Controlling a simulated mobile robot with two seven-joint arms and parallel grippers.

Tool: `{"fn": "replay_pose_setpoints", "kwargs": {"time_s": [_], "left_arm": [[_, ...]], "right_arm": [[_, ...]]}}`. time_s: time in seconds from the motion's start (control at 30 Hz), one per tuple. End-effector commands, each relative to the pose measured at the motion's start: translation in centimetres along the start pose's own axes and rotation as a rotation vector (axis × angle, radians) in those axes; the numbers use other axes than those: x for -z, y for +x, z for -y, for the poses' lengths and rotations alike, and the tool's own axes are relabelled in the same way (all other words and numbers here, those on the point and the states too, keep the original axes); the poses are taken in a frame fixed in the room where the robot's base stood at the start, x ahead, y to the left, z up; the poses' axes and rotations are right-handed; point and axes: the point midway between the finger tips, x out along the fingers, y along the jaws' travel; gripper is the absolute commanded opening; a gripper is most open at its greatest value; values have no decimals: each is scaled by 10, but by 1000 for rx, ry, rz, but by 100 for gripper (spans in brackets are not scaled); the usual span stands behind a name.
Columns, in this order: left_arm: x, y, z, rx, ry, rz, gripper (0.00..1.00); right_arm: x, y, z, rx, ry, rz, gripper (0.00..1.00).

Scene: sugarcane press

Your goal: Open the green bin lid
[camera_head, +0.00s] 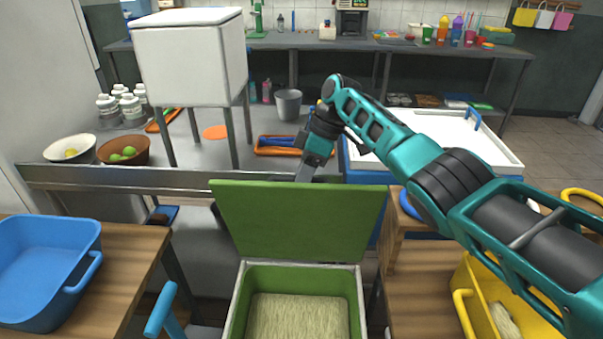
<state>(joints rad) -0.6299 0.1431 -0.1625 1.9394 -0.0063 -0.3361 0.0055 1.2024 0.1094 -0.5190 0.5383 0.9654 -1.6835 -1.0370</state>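The green bin (240,305) stands at the bottom centre with pale fibrous material inside. Its green lid (298,222) is raised, standing up from the bin's far edge and leaning back. The bin's mouth is uncovered. My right arm reaches in from the right, and its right gripper (306,169) points down at the lid's top edge, seemingly just behind it. The lid hides the fingertips' lower part, so I cannot tell whether they touch the lid or are apart. My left gripper is not in view.
A blue tub (45,270) sits on a wooden table at left. A yellow crate (466,290) is at lower right. A white box on legs (190,60) and two bowls stand on the metal counter behind. A white tray (450,135) is at right.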

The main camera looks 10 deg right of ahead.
Motion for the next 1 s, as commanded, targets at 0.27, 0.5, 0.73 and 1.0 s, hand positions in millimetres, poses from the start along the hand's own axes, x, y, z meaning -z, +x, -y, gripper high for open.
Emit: {"fn": "replay_pose_setpoints", "kwargs": {"time_s": [0.27, 0.5, 0.73, 1.0], "left_arm": [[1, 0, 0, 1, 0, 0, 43], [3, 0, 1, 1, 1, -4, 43], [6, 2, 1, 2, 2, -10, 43], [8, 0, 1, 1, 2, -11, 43]], "right_arm": [[2, -4, 0, -2, -2, -6, 44], [3, -31, 0, -6, -3, -9, 44], [3, -83, 0, -7, -4, -7, 44], [2, -125, 1, -2, -1, -5, 44]]}}
